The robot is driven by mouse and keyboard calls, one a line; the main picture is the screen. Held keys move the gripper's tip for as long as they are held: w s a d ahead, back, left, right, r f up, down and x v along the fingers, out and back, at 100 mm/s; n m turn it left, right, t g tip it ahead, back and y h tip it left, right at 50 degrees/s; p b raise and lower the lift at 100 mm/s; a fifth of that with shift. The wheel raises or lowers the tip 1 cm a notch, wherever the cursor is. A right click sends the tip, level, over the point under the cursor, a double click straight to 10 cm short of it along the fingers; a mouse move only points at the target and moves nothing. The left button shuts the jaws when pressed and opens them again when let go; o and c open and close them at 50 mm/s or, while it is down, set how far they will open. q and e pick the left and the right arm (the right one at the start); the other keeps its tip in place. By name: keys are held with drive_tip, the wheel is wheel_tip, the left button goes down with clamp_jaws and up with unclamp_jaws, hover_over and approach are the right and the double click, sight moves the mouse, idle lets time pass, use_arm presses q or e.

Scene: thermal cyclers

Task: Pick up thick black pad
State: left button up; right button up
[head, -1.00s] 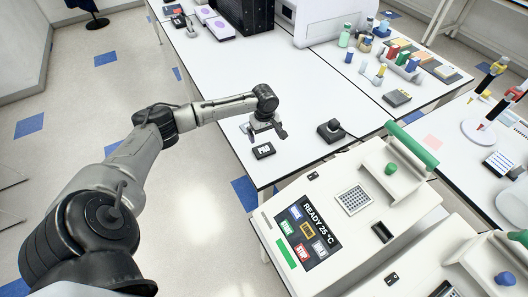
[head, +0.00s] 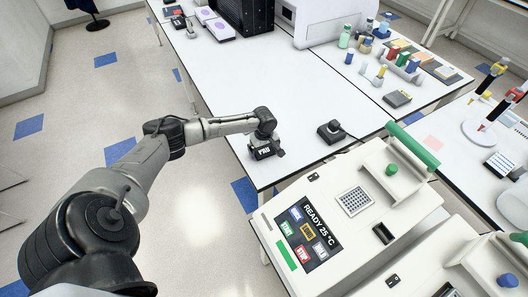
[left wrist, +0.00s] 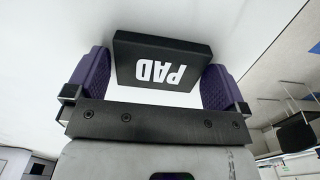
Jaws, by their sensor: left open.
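The thick black pad (head: 262,153) with white "PAD" lettering lies on the white table near its left front edge. In the left wrist view the pad (left wrist: 160,62) sits between the two purple fingers, its lettering upside down. My left gripper (head: 266,149) is down at the pad, and it also shows in the left wrist view (left wrist: 158,82). It is open, with one finger on either side of the pad. I cannot tell whether the fingers touch it. My right gripper is not in view.
A small black device (head: 331,131) stands on the table right of the pad. A white thermal cycler (head: 350,215) with a lit screen is in front. Bottles, a tube rack and a dark box (head: 397,98) are at the right. The middle of the table (head: 245,80) is clear.

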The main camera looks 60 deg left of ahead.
use_arm(q)
drive_tip(key=c, duration=0.7)
